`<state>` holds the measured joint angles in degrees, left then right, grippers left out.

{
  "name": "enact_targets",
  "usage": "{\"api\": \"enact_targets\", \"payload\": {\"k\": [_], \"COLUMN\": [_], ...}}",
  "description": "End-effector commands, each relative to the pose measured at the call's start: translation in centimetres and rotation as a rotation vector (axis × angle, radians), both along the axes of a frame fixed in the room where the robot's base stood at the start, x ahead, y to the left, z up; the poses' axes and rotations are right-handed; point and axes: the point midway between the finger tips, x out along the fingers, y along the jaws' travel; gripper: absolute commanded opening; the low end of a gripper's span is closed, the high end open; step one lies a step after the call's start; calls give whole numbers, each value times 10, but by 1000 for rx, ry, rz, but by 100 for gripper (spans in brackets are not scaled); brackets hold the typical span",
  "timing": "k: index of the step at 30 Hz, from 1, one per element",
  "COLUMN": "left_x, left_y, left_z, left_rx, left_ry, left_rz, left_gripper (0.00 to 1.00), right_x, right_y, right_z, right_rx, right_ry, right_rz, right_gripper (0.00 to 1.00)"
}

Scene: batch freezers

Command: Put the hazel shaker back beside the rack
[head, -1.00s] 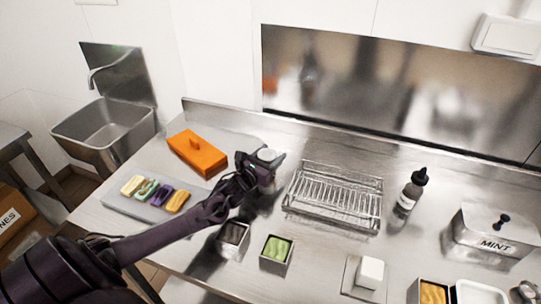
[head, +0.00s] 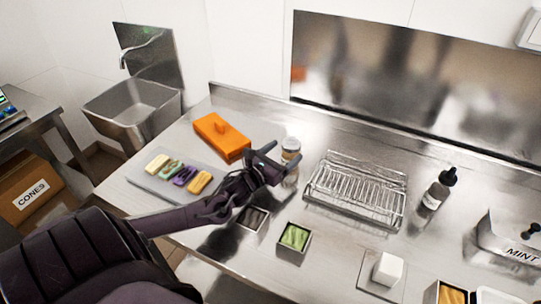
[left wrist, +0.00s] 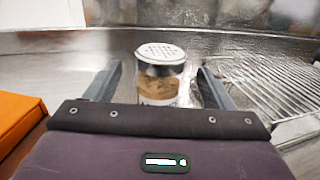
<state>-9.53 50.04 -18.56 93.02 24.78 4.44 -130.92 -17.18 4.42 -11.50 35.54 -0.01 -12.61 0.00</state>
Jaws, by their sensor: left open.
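The hazel shaker (head: 291,149) is a small clear jar with a perforated metal lid and brown contents. It stands upright on the steel counter, left of the wire rack (head: 356,190). In the left wrist view the shaker (left wrist: 160,78) stands just beyond and between my fingers, with a gap on each side. My left gripper (head: 277,163) is open beside the shaker and holds nothing. It also shows in the left wrist view (left wrist: 160,90). The rack shows at the right of that view (left wrist: 275,85). My right gripper is not in view.
A dark tin (head: 253,217) and a green-filled tin (head: 294,237) stand in front. A dark-capped bottle (head: 436,191) is right of the rack.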

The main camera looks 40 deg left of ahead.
Motion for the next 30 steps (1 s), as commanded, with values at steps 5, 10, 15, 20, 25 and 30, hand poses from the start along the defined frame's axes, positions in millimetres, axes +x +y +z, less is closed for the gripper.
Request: {"api": "enact_targets", "payload": {"k": [5, 10, 15, 20, 25, 30], "left_x": [-32, -51, -60, -61, -61, -61], "left_y": [1, 2, 2, 2, 2, 2], "left_z": [-2, -1, 1, 1, 1, 1], "left_rx": [2, 1, 1, 0, 0, 0], "left_ry": [4, 2, -1, -2, -2, -1], "left_rz": [-2, 0, 0, 0, 0, 0], "left_gripper": [76, 76, 76, 76, 76, 76], "right_x": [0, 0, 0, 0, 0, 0], "right_y": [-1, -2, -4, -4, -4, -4], "right_z": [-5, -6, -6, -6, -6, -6], "right_rx": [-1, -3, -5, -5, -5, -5], "right_ry": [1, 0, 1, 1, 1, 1], "right_rz": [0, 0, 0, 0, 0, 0], "right_gripper": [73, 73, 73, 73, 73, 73]}}
